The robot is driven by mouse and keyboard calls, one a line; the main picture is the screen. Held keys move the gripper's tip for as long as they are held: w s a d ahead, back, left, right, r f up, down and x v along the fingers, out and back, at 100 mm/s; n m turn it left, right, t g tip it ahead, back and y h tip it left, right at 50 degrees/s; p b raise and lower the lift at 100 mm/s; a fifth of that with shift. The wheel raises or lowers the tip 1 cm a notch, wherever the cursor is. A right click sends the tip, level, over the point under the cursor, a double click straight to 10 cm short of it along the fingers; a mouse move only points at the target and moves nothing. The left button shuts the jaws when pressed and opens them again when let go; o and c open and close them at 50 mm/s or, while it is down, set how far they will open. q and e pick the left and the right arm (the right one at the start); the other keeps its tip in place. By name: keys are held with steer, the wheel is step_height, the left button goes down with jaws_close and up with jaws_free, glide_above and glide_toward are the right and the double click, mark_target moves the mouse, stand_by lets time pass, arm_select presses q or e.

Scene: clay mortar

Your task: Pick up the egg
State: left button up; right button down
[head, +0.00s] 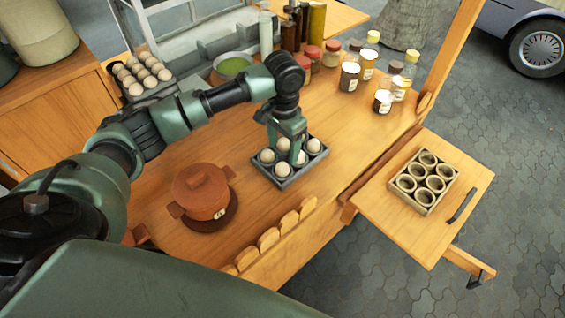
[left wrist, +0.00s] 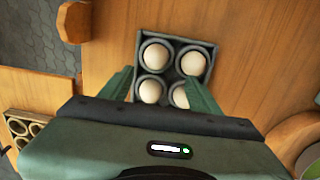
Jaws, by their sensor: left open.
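Several pale eggs (head: 314,145) sit in a dark compartment tray (head: 305,170) on the wooden counter. My left gripper (head: 290,155) points down over this tray, and its fingers overlap some of the eggs in the head view. The open left fingers (left wrist: 160,92) stand on either side of the lower eggs. The lower right egg is partly hidden by a finger. Nothing is held. My right gripper is out of view.
A lidded clay pot (head: 201,192) stands left of the tray. Jars (head: 349,76) and bottles line the back. Another egg tray (head: 141,76) is at the back left. A box of cups (head: 424,183) sits on the right side shelf. Counter right of the tray is clear.

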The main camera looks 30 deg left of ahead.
mark_target(282, 164)
arm_select(q)
steer(key=shift+s+d+f, duration=0.4)
steer(key=shift+s+d, duration=0.2)
steer(key=shift+s, duration=0.25)
steer(key=shift+s+a+f+p, duration=0.15)
steer(key=shift+f+p, duration=0.25)
steer(key=shift+f, duration=0.2)
steer(key=shift+a+f+p, duration=0.15)
steer(key=shift+f+p, duration=0.25)
steer(key=shift+f, duration=0.15)
steer(key=shift+a+f, duration=0.15)
steer(key=shift+f, duration=1.5)
steer(key=c, duration=0.9)
steer(key=shift+o, duration=0.2)
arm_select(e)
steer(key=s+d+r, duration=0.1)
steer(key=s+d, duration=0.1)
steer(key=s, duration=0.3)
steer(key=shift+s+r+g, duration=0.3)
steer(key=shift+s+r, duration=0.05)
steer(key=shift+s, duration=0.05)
